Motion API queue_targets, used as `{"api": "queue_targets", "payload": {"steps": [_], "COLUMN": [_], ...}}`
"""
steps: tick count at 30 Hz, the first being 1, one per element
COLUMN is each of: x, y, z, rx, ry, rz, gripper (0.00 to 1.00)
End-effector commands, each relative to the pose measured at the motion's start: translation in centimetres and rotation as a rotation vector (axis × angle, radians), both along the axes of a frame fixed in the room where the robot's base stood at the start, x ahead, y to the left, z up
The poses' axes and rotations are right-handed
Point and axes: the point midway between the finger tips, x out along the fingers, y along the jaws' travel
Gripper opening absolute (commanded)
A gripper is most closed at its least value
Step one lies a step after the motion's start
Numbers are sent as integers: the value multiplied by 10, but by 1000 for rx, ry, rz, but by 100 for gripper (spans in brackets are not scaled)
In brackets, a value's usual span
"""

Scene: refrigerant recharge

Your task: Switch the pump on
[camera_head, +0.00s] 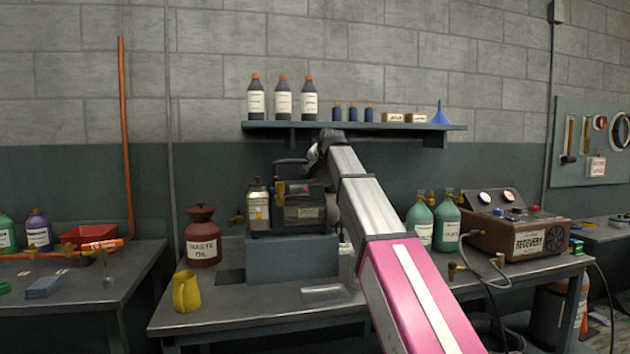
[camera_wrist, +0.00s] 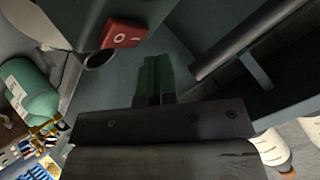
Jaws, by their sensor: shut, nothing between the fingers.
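The pump (camera_head: 304,213) is a dark machine with a carrying handle. It stands on a blue-grey block (camera_head: 290,260) on the middle bench, partly hidden behind my arm. Its red rocker switch (camera_wrist: 122,34), marked O and I, shows at the upper left of the wrist view. I cannot make the switch out in the head view. My gripper (camera_wrist: 155,62) is shut and empty, its dark green fingers side by side. In the wrist view the fingertips are just below and right of the switch, apart from it in the picture. In the head view my wrist is above the pump and the fingertips cannot be made out.
A shelf (camera_head: 380,126) with bottles hangs behind my wrist. A waste oil can (camera_head: 203,240) and yellow jug (camera_head: 186,291) stand left of the pump. Green bottles (camera_head: 446,222) and the recovery unit (camera_head: 515,232) stand right. The pump's dark handle (camera_wrist: 225,45) is close right of my fingers.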

Motion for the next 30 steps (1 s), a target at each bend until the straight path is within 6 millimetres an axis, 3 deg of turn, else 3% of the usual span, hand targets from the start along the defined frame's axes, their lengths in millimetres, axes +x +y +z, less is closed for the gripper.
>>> {"api": "queue_targets", "payload": {"steps": [30], "x": [1], "y": [0], "z": [-8], "rx": [0], "ry": [0], "rz": [0], "gripper": [0]}}
